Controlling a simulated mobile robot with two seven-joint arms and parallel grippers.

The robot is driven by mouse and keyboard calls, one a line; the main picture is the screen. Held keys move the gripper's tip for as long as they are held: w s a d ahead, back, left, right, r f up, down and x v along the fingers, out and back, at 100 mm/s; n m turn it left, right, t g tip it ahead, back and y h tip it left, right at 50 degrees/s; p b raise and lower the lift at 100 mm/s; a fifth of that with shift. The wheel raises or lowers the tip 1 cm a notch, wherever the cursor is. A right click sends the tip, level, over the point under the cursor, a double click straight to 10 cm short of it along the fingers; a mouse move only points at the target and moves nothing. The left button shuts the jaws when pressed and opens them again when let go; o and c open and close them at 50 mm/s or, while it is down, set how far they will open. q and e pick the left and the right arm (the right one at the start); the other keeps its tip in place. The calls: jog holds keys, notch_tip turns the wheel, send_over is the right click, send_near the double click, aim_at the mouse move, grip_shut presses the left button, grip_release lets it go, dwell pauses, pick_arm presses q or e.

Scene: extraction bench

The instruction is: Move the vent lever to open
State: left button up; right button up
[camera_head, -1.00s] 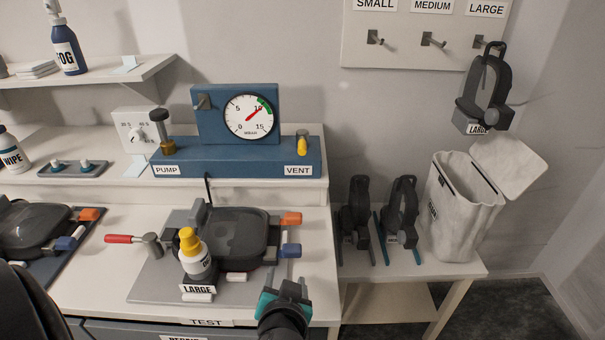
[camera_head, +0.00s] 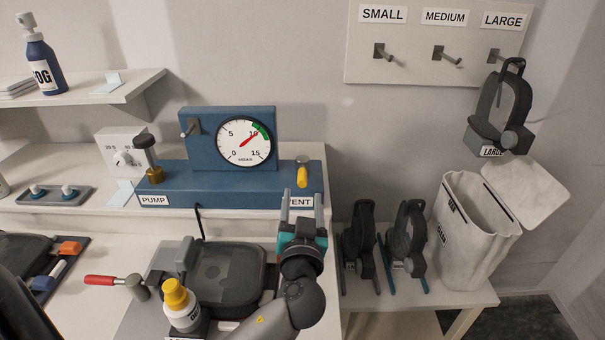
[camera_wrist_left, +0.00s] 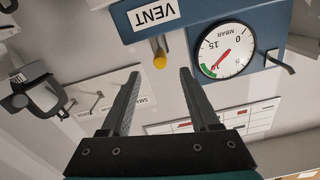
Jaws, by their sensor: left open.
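The vent lever (camera_head: 302,177) has a yellow handle on a grey pivot at the right end of the blue pump unit (camera_head: 230,186). Its handle points down toward the front, above the VENT label (camera_head: 301,201). My left gripper (camera_head: 302,194) is open and empty, just in front of and below the lever, partly covering the label. In the left wrist view, which is upside down, the yellow lever tip (camera_wrist_left: 160,61) shows beyond and between the open fingers (camera_wrist_left: 160,74), apparently without contact. My right gripper is not in view.
The gauge (camera_head: 243,141) needle points near 10, by the green band. A dark mask (camera_head: 228,275) and a yellow-capped bottle (camera_head: 181,306) are below left of my arm. Two black masks (camera_head: 360,245) (camera_head: 407,238) and a bag (camera_head: 470,235) stand to the right.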

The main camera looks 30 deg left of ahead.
aim_at(303, 184)
pick_arm(q)
jog(key=p+x, duration=0.1)
jog(key=x, duration=0.7)
grip_shut()
dwell(0.5)
dwell(0.9)
